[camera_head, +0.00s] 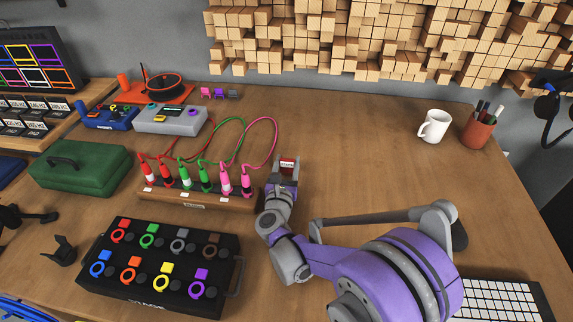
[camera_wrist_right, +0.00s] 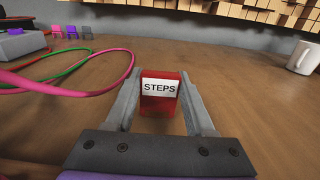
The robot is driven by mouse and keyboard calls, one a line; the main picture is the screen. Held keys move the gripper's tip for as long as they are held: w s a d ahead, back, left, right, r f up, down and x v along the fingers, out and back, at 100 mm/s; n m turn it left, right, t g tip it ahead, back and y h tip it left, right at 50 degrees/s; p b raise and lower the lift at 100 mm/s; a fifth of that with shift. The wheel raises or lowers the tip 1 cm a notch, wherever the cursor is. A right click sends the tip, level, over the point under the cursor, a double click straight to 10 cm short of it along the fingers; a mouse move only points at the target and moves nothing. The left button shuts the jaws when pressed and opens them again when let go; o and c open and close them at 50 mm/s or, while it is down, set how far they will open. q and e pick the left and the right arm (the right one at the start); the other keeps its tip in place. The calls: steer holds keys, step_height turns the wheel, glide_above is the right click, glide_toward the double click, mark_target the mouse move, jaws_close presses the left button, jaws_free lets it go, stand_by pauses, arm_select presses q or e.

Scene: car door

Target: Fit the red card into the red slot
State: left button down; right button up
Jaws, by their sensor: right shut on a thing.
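The red card (camera_wrist_right: 160,107), with a white label reading "STEPS", is upright between the fingers of my right gripper (camera_wrist_right: 158,112). In the head view the card (camera_head: 287,164) shows small at the tip of my right gripper (camera_head: 286,178), just right of the cable block. The gripper is shut on the card and holds it over the table; its exact height is unclear. A dark panel (camera_head: 30,62) at the far left has colour-outlined slots, some reddish, but I cannot tell surely which is the red slot. My left gripper cannot be made out.
A wooden block (camera_head: 215,198) with coloured plugs and looping cables (camera_head: 265,140) stands left of the card. A black button box (camera_head: 160,265) is in front, a green case (camera_head: 80,165) at left. A mug (camera_head: 434,126) and pen cup (camera_head: 479,130) stand at right. The back-middle table is clear.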

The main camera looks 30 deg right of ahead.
steer(key=shift+r, duration=0.1)
steer(key=o, duration=1.3)
